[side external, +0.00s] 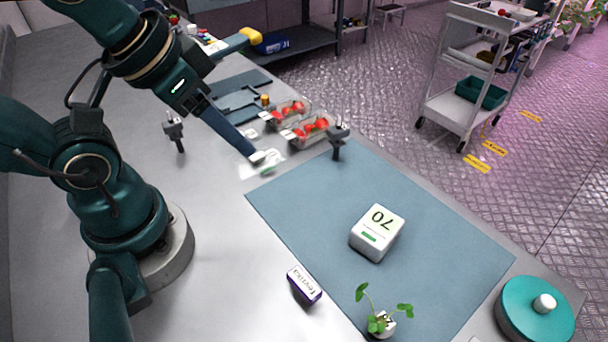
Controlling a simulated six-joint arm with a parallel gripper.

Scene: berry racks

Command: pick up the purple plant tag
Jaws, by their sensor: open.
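The purple plant tag (304,286) lies on the grey table just off the near left edge of the blue-grey mat. It is a small block with a pale, lettered top face and purple sides. My gripper (258,158) is up and to the left of the tag in the picture, near the mat's far left corner. It is open and apart from the tag. Its fingers largely overlap in this view, so the gap between them is hard to see. I see nothing held in it.
A seedling (381,310) stands right of the tag. A teal round lidded thing (536,312) is at lower right. Clear trays of red berries (306,127) and small dark stands (337,142) are behind.

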